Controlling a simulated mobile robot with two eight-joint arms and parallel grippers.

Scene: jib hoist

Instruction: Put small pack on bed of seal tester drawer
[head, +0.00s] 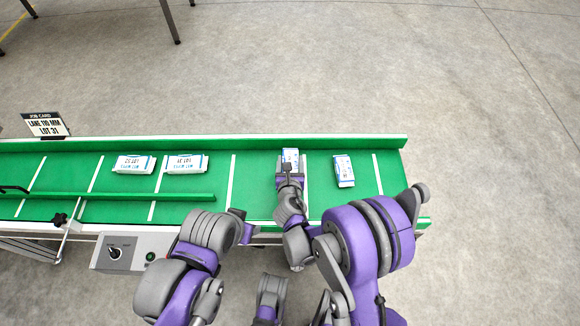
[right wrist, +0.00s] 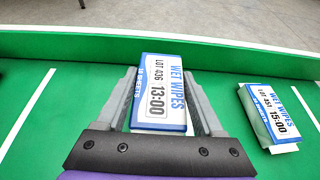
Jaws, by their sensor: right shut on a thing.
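My right gripper (head: 290,173) is shut on a small white and blue wipes pack (head: 290,157) over the green conveyor belt. No seal tester drawer is in view.
Two more packs (head: 135,164) (head: 185,164) lie on the left of the conveyor (head: 255,190). A green guide rail (head: 150,197) runs in front of them, and a raised wall lines the back. A job card (head: 45,124) stands at the far left. A control box (head: 120,252) hangs in front.

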